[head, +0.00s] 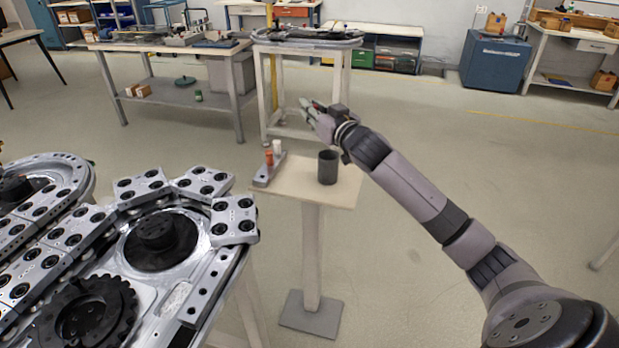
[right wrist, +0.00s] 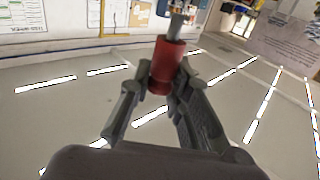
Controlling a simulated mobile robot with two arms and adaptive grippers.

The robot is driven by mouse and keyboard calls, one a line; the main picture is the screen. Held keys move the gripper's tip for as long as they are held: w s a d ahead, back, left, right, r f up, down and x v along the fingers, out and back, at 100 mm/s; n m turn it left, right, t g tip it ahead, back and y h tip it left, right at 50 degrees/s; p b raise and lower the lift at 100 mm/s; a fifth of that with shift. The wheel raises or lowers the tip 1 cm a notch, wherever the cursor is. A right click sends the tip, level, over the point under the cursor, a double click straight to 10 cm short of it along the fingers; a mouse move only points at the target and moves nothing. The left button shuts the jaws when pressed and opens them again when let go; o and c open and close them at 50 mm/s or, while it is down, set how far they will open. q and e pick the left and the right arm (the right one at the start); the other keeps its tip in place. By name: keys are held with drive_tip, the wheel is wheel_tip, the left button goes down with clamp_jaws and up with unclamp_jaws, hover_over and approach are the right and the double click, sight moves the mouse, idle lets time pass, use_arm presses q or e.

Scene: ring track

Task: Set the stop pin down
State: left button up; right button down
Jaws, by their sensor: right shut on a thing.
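My right gripper (head: 308,110) is raised above the back right of a small pedestal table (head: 305,190). In the right wrist view, its two fingers (right wrist: 165,92) are shut on the stop pin (right wrist: 166,62), a red cylinder with a thinner grey end. The pin is in the air, with nothing visible touching it except the fingers. In the head view I cannot make out the pin clearly at the gripper. My left gripper is not in view.
On the pedestal table stand a dark grey cup (head: 327,168) and a small grey holder (head: 264,181) with red and white pieces. The table's front middle is bare. The ring track (head: 222,262), with several metal carriers, fills the lower left. Open floor lies right.

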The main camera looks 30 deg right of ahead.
wheel_tip(320, 180, down, 20)
drive_tip(key=shift+r+b, duration=0.1)
drive_tip(key=shift+b, duration=0.4)
drive_tip(key=c, duration=1.8)
unclamp_jaws()
drive_tip(key=shift+r, duration=0.1)
drive_tip(key=shift+s, duration=0.35)
drive_tip(key=s, duration=0.7)
drive_tip(key=s+a, duration=0.1)
drive_tip(key=s, duration=0.3)
drive_tip(key=shift+s, duration=0.1)
